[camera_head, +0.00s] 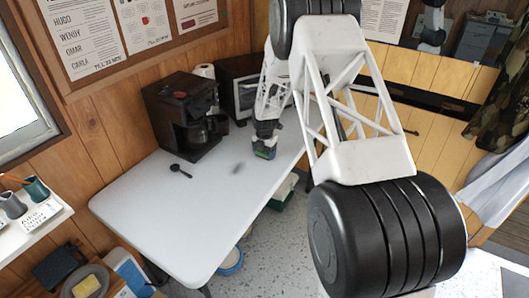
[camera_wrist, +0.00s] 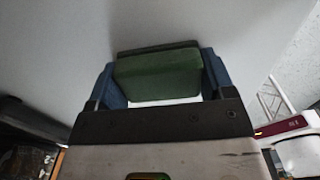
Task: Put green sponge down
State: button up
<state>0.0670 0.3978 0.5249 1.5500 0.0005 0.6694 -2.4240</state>
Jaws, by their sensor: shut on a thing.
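My gripper (camera_head: 265,146) is over the right part of the white table (camera_head: 150,220), in front of the toaster oven. It is shut on the green sponge (camera_wrist: 158,74), which sits between the blue fingers in the wrist view. In the head view only a small part of the sponge (camera_head: 264,154) shows below the fingers. A dark smudge, perhaps a shadow, lies on the tabletop to the left of the sponge. The sponge appears to be above the table, but the exact gap cannot be told.
A dark coffee maker (camera_head: 182,112) and a toaster oven (camera_head: 242,92) stand along the back of the table. A black spoon (camera_head: 180,170) lies in front of the coffee maker. The table's front and middle are clear. A shelf with cups (camera_head: 36,188) is at left.

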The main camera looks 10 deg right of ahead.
jog(key=shift+f, duration=0.25)
jog(key=shift+f, duration=0.1)
jog(key=o, duration=0.9)
jog(key=shift+f, duration=0.15)
jog(key=shift+o, duration=0.6)
jog(key=shift+s+f, duration=0.1)
jog(key=shift+s+d+f, duration=0.2)
jog(key=r, duration=1.2)
jog(key=shift+w+r, duration=0.1)
jog(key=shift+w, duration=0.2)
jog(key=shift+a+r, duration=0.2)
jog(key=shift+r, duration=0.65)
